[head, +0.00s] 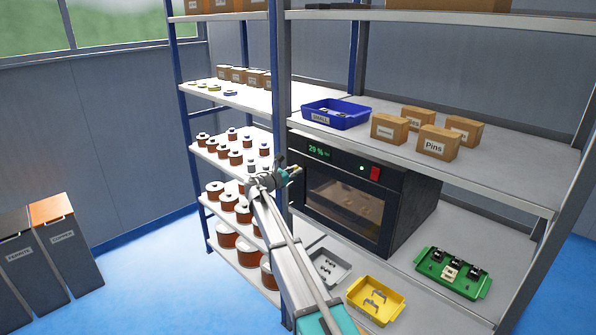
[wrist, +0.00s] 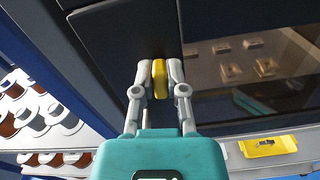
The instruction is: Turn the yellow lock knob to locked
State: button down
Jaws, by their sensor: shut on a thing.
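The yellow lock knob (wrist: 159,78) sits on the dark front of the oven-like machine (head: 347,196), left of its glass door. In the wrist view the knob looks like a narrow bar standing upright in the picture. My gripper (wrist: 160,75) has its two grey fingers on either side of the knob, shut on it. In the head view my gripper (head: 296,171) reaches the left edge of the machine's front, and a small bit of yellow shows at its tip. Any lock marking around the knob cannot be made out.
The machine stands on a shelf, with a display reading 29 % (head: 319,151) and a red switch (head: 375,173). In front lie a grey tray (head: 341,281), a yellow tray (head: 389,312) and a green tray (head: 477,291). Wire spools fill the left rack (head: 222,181). A blue bin (head: 350,122) stands above.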

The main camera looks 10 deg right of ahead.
jog(key=m, duration=1.2)
jog(key=shift+f, duration=0.1)
jog(key=shift+m, duration=2.1)
jog(key=c, duration=0.7)
grip_release()
jog(key=shift+s, duration=0.15)
